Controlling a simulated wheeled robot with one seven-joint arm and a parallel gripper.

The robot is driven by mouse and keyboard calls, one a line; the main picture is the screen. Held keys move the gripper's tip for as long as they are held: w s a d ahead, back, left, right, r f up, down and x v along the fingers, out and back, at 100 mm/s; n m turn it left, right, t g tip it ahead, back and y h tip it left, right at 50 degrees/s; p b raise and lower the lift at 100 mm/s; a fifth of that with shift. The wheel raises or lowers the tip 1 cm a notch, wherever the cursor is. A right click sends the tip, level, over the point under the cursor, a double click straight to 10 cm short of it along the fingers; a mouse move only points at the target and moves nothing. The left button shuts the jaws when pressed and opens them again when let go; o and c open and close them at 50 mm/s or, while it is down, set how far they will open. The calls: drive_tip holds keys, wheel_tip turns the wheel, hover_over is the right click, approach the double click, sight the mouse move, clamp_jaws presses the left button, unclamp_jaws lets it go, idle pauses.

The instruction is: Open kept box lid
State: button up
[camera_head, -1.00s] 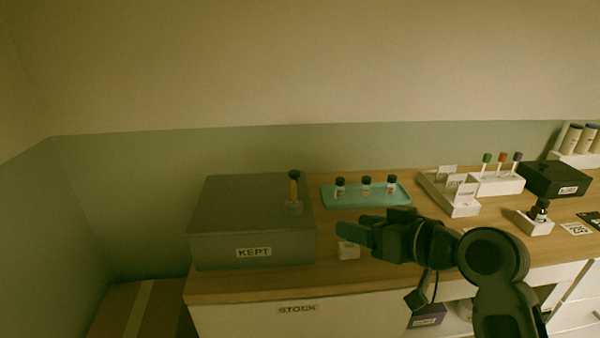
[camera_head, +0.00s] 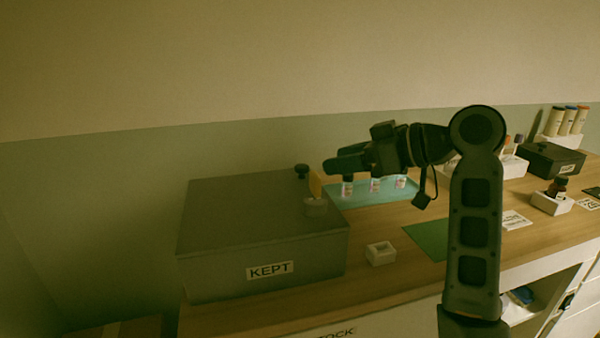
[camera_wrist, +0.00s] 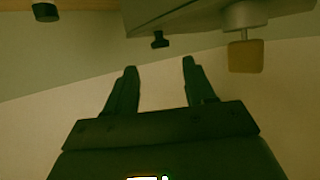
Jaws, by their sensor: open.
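The grey kept box (camera_head: 255,262), with a white KEPT label, stands on the left of the counter. Its flat lid (camera_head: 240,208) looks closed. At the lid's right edge are a pale mount (camera_head: 316,207), an upright yellow tab (camera_head: 315,184) and a black knob (camera_head: 302,171). My gripper (camera_head: 335,166) is open, just right of the tab and above the counter. In the wrist view the open, empty fingers (camera_wrist: 160,72) show below the small black knob (camera_wrist: 160,40). The yellow tab (camera_wrist: 245,56) is right of the fingers, apart from them.
Three capped vials (camera_head: 375,184) stand on a teal tray (camera_head: 410,196) behind and below my gripper. A small white holder (camera_head: 380,253) and a green mat (camera_head: 428,238) lie in front. A dark box (camera_head: 550,160) and several tubes are at the far right.

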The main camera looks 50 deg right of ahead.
sight(304, 166)
drive_tip(key=x, duration=0.7)
drive_tip(key=shift+w+a, duration=0.1)
drive_tip(key=shift+c, duration=0.5)
clamp_jaws()
